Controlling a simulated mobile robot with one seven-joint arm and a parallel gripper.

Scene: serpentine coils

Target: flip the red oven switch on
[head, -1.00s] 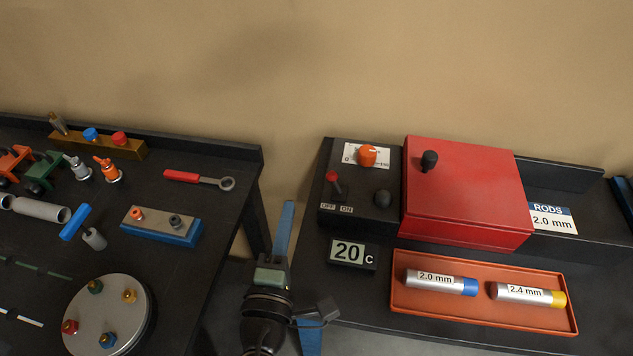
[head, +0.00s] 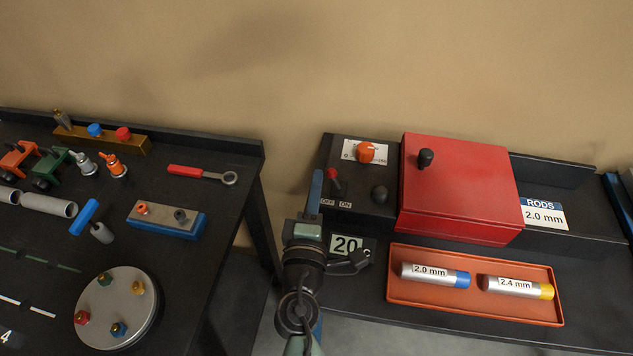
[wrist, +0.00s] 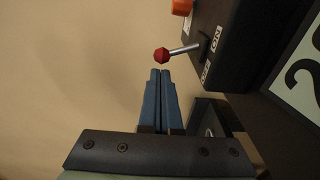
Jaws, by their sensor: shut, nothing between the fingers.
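The red switch (head: 333,177) is a short lever with a red knob on the black oven control panel (head: 368,181). OFF and ON labels sit below it, and the lever leans towards the OFF side. In the wrist view the red knob (wrist: 161,55) stands just beyond the fingertips, with its metal stem running into the panel. My gripper (head: 315,178) is shut and empty, its blue fingers pointing at the panel just left of the switch. The fingers (wrist: 160,75) appear close to the knob, apart from it.
The red oven box (head: 459,188) stands to the right. A temperature display (head: 346,245) lies in front, partly hidden by my arm. An orange tray (head: 475,311) holds two rods. A gap separates the tables.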

